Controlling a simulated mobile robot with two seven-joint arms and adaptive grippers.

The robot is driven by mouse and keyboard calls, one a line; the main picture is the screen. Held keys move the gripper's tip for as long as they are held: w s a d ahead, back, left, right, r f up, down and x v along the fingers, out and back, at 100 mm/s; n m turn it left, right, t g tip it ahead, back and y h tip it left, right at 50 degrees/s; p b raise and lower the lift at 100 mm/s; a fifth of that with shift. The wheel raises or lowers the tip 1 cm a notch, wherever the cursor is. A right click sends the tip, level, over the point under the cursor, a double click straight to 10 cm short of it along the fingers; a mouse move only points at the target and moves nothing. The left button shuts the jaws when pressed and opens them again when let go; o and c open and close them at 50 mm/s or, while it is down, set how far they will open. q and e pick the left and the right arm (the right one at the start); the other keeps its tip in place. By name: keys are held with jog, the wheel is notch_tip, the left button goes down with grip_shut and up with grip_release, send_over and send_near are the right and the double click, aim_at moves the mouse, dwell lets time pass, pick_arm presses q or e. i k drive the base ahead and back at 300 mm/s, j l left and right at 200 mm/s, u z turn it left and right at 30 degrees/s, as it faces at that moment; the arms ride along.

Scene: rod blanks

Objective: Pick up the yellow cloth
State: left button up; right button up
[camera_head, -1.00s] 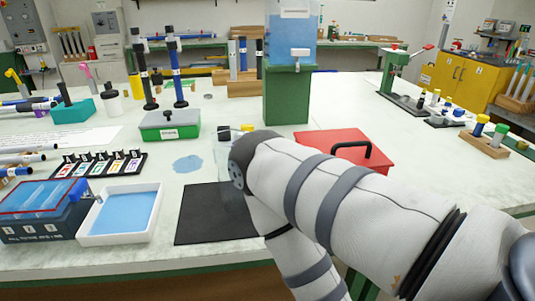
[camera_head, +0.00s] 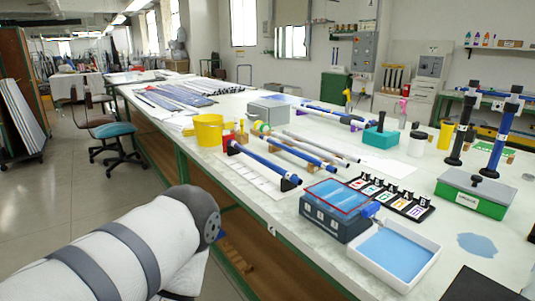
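The yellow things I see are a yellow bucket (camera_head: 208,130) on the left part of the bench and a yellow container (camera_head: 446,135) farther right. My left arm comes in from the lower left in front of the bench, bent at the elbow. Its gripper is out of view, and so is my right gripper.
A long pale bench (camera_head: 300,215) runs into the distance. On it are blue and grey rods, a dark-blue box (camera_head: 335,212), a white tray (camera_head: 425,252) with blue contents, and a green box (camera_head: 473,203). A stool (camera_head: 115,130) stands on the open floor at left.

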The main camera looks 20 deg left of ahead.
aim_at(187, 132)
jog(key=u, duration=1.3)
